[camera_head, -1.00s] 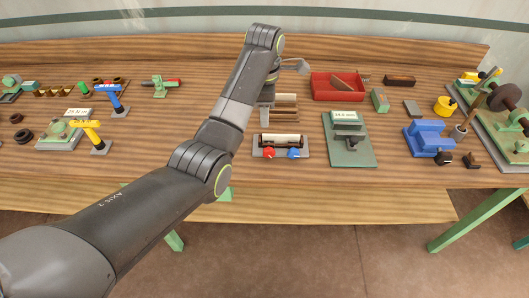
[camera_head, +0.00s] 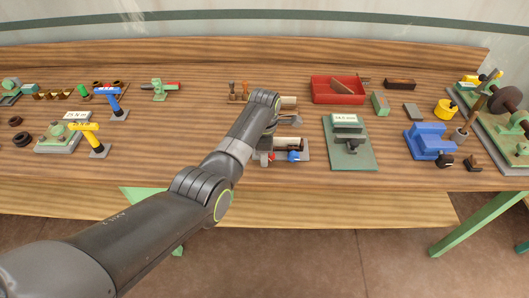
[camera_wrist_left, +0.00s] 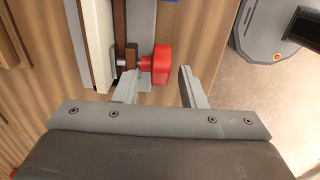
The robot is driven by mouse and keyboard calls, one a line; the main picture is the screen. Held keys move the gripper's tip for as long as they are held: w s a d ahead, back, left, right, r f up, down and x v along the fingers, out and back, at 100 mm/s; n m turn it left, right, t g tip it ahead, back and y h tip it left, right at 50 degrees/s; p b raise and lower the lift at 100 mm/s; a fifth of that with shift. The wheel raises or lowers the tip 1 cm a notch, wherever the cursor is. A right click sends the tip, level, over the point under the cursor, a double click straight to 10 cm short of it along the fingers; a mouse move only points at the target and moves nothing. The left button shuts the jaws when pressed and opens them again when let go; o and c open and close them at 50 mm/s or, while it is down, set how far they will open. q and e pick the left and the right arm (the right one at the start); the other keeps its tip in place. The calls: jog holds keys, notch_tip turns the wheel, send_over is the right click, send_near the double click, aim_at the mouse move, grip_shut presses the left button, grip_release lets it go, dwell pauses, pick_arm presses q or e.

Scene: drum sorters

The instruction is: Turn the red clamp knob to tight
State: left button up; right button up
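The red clamp knob (camera_wrist_left: 161,65) sticks out from the clamp fixture in the left wrist view. In the head view a small part of it (camera_head: 270,156) shows beside my left gripper (camera_head: 264,157). In the wrist view the two fingers of my left gripper (camera_wrist_left: 158,80) are apart, one on each side of the red knob, with a clear gap at the right finger. The left finger is close to the knob's shaft; I cannot tell whether it touches. The fixture's grey plate (camera_head: 305,152) carries a blue knob (camera_head: 294,156) to the right. My right gripper is not in view.
A green plate with a gauge block (camera_head: 352,156) stands right of the fixture, and a blue vise (camera_head: 428,138) further right. A red tray (camera_head: 337,97) lies behind. Yellow (camera_head: 88,128) and blue (camera_head: 108,92) upright tools stand at left. The bench front near the fixture is clear.

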pick_arm(q)
jog(key=shift+c, duration=0.5)
grip_shut()
jog(key=shift+d+y, duration=0.1)
jog(key=shift+y, duration=0.2)
jog(key=shift+d+f+y+b, duration=0.1)
jog(key=shift+d+y+b, duration=0.05)
jog(key=shift+y+b, duration=0.9)
jog(key=y+b, duration=0.2)
jog(key=b, duration=0.3)
jog(key=y+b, duration=0.2)
jog(key=b, duration=0.4)
jog(key=shift+d, duration=0.3)
jog(key=shift+r+b, duration=0.2)
jog(key=shift+b, duration=0.65)
jog(key=shift+y, duration=0.25)
